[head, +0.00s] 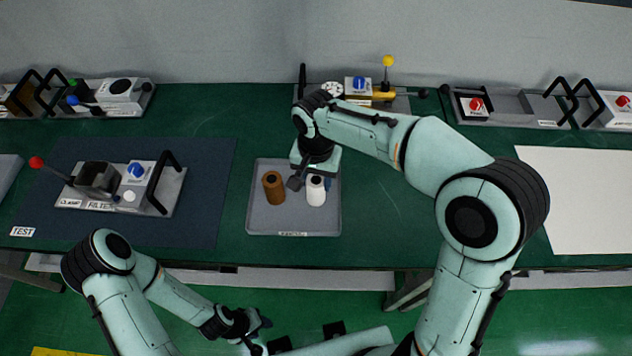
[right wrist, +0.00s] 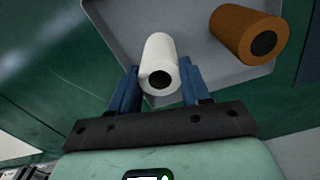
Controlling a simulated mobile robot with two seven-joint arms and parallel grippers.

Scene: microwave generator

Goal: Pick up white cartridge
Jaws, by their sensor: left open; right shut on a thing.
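The white cartridge (head: 316,191) stands in the grey tray (head: 290,222) in the head view, right of a brown cartridge (head: 273,187). In the right wrist view the white cartridge (right wrist: 161,62) is between the two blue fingers of my right gripper (right wrist: 158,88), which is shut on it. The brown cartridge (right wrist: 247,36) stands apart from the fingers there. My left gripper (head: 256,325) is open and empty, low in the head view, in front of the table edge.
A fixture with a red-knobbed lever and blue knob (head: 135,171) stands on the dark mat (head: 205,185) at left. Several other fixtures line the back of the table. A white sheet (head: 580,195) lies at right. The green table is clear between tray and sheet.

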